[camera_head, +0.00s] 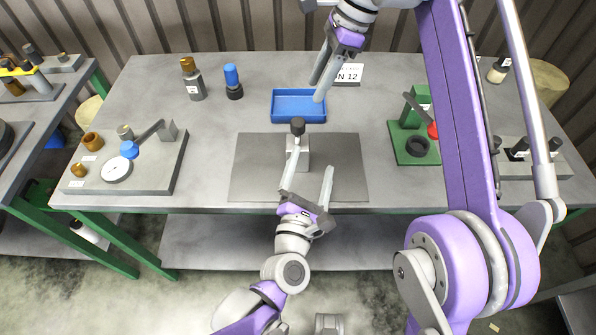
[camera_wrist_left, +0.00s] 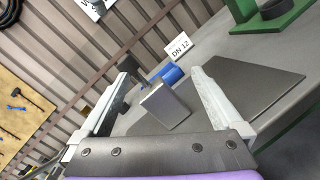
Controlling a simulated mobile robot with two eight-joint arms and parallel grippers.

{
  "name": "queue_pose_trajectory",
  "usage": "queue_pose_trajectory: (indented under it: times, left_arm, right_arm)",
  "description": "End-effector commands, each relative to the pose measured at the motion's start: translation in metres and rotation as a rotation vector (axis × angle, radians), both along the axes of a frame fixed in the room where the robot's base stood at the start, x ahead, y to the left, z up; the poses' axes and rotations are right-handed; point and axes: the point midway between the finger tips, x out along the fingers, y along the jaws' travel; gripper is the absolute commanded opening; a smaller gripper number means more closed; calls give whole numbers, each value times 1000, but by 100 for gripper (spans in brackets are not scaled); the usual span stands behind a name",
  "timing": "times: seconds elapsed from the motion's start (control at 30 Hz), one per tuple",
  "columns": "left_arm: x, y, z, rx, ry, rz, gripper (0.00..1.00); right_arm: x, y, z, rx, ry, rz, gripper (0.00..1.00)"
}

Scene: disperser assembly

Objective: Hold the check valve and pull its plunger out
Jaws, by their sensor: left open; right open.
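A light grey block (camera_head: 303,158) with a dark round knob (camera_head: 298,127) on top stands upright on the grey mat (camera_head: 257,168); I take it to be the check valve and its plunger. My left gripper (camera_head: 309,178) is open at the mat's near side, fingers pointing towards the block. In the left wrist view the block (camera_wrist_left: 163,108) shows between the open fingers, apparently not gripped. A dark part (camera_wrist_left: 141,78) shows at its top. My right gripper (camera_head: 321,82) is open and empty above the blue tray, beyond the block.
The blue tray (camera_head: 291,117) lies behind the mat beside a "DN 12" sign (camera_head: 348,74). A gauge plate (camera_head: 150,178) is at left, a green press (camera_head: 409,140) at right. Two small capped parts (camera_head: 194,84) (camera_head: 233,85) stand at back left. The mat's left part is clear.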

Motion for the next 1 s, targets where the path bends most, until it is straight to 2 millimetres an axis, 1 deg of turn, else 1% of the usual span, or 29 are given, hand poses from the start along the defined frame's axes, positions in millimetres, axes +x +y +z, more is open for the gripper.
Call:
queue_pose_trajectory:
  times: [0.03,0.1,0.2,0.3,0.37,0.47,0.57,0.8,1.0]
  left_arm:
    - [5,4,-6,-138,31,40,100]
    - [9,12,-16,-306,70,97,100]
    - [12,21,-28,-477,110,158,100]
    - [13,26,-36,-572,131,196,100]
    - [16,28,-39,-600,137,208,100]
    - [25,29,-40,-614,139,215,100]
    - [39,30,-40,-611,138,215,100]
    - [84,29,-40,-609,137,214,100]
    - [111,29,-40,-607,138,212,100]
  right_arm:
    - [0,0,0,0,0,0,50]
    - [0,0,0,0,0,0,50]
    - [0,0,0,0,0,0,50]
    - [0,0,0,0,0,0,50]
    - [0,0,0,0,0,0,50]
    - [0,0,0,0,0,0,50]
    - [0,0,0,0,0,0,50]
    - [0,0,0,0,0,0,50]
    - [0,0,0,0,0,0,50]
